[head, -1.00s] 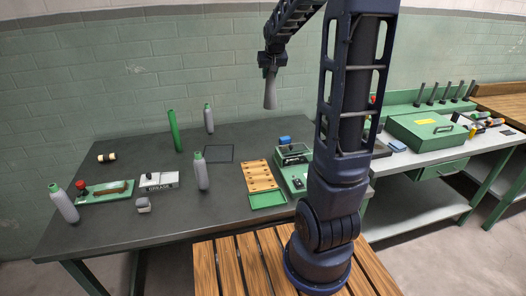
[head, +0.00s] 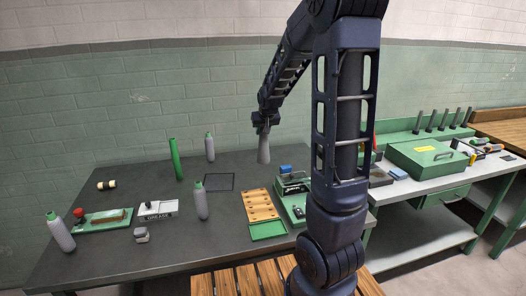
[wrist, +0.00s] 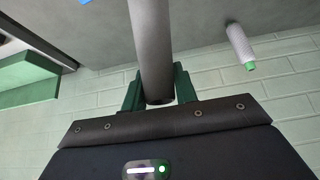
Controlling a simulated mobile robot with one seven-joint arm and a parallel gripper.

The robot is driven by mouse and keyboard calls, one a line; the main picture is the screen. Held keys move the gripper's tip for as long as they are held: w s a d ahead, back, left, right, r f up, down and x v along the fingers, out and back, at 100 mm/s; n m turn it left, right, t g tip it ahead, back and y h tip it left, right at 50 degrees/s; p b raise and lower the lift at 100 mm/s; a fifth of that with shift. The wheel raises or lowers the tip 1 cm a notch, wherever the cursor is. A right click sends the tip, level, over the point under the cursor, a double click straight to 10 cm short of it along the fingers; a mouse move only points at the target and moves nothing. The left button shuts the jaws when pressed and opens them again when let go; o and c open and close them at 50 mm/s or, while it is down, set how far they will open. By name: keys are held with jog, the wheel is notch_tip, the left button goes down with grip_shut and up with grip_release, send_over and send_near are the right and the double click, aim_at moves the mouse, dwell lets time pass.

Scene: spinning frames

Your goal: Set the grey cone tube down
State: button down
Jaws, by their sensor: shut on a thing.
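The grey cone tube (head: 263,150) hangs upright in my gripper (head: 263,130), above the back part of the dark table (head: 215,225). In the wrist view the tube (wrist: 150,45) sits between the two green fingers of my gripper (wrist: 156,92), which are shut on it. The tube's lower end looks wider than the top and appears clear of the table. A dark square outline (head: 219,182) lies on the table to the left of the tube.
A grey bottle with a green cap (head: 210,147) and a green tube (head: 176,160) stand to the left. A wooden rack with a green tray (head: 268,231) and a green machine (head: 293,185) are in front and right. Another grey bottle (head: 201,200) stands mid-table.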

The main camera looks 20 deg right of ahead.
aim_at(263, 149)
jog(key=shift+f, duration=4.8)
jog(key=c, duration=1.1)
grip_release()
